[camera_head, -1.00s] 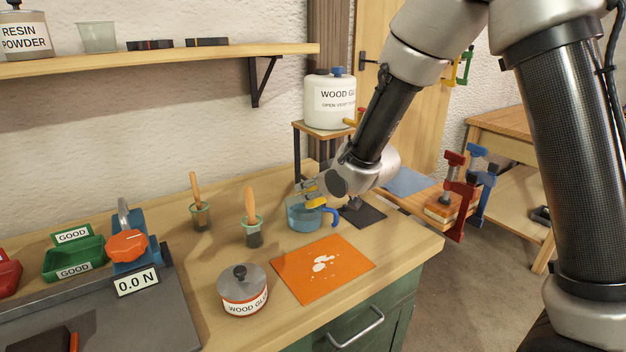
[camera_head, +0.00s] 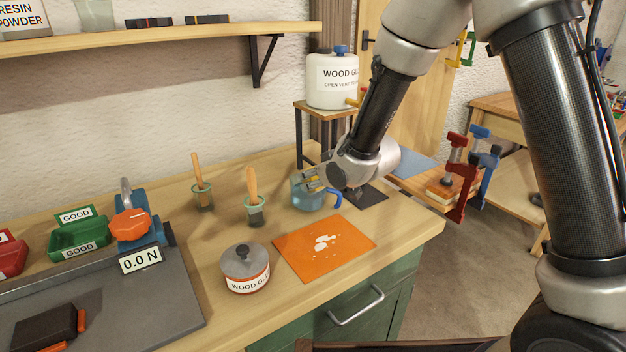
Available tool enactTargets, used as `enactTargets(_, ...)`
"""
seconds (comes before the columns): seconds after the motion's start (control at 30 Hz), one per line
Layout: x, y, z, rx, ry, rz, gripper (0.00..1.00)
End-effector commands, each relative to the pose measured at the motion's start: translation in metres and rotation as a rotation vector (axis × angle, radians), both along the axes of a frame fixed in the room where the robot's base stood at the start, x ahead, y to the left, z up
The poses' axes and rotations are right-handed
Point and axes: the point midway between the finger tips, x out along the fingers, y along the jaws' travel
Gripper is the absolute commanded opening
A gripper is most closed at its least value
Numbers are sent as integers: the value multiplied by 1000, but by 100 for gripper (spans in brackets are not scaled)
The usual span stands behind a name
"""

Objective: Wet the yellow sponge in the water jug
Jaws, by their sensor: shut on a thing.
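The water jug (camera_head: 306,202) is clear, bluish, with a blue handle, and stands upright on the bench behind the orange mat. My gripper (camera_head: 312,182) is at the jug's mouth, its fingers pointing down and left over the rim. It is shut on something. Small yellow patches show at the fingers; I cannot clearly tell sponge from finger parts. No yellow sponge shows elsewhere on the bench. The fingertips and what they hold are partly hidden by the jug wall and the fingers, so contact with the water cannot be told.
Two cups with wooden-handled brushes (camera_head: 203,192) (camera_head: 254,208) stand left of the jug. An orange mat (camera_head: 345,258) with white spots and a wood glue pot (camera_head: 246,270) lie in front. A white glue tank (camera_head: 332,84) stands behind on a small stand. Clamps (camera_head: 462,175) are at right.

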Motion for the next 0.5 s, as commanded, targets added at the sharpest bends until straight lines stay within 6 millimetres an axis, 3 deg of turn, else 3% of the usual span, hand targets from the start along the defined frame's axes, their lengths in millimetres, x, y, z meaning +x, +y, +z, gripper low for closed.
enactTargets(0.07, -3, -4, -4, -10, 15, -5, 1)
enactTargets(0.5, -1, -1, 39, -3, 4, -1, 1)
